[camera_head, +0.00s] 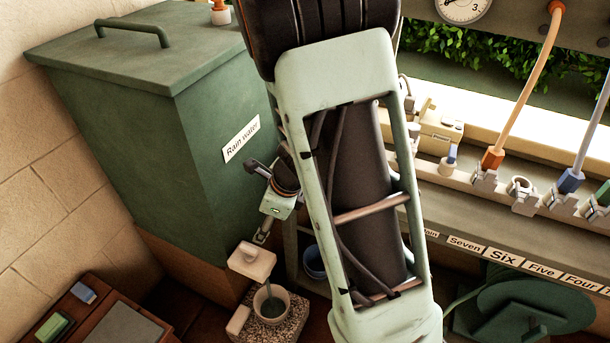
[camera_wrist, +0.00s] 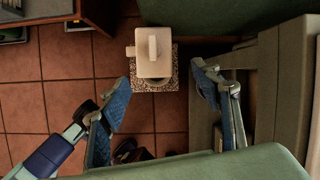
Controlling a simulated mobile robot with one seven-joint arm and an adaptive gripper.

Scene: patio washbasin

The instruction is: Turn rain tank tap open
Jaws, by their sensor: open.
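The green rain tank (camera_head: 150,130), labelled "Rain water", stands at the left in the head view. A pale beige block with a raised lever, which looks like the tap (camera_head: 252,262), is low in front of it. In the wrist view the tap (camera_wrist: 153,62) is seen from above, over a speckled slab (camera_wrist: 168,86). My gripper (camera_wrist: 161,78) is open, with a blue-padded finger on each side and nothing between them. The tap lies farther off, beyond the fingertips.
A pot (camera_head: 271,303) stands on the speckled slab by the tap. A blue pot (camera_head: 314,261) is to its right. A wooden bench (camera_head: 140,318) is at lower left. A hose reel (camera_head: 530,310) and a labelled rail with hoses (camera_head: 490,183) are at right.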

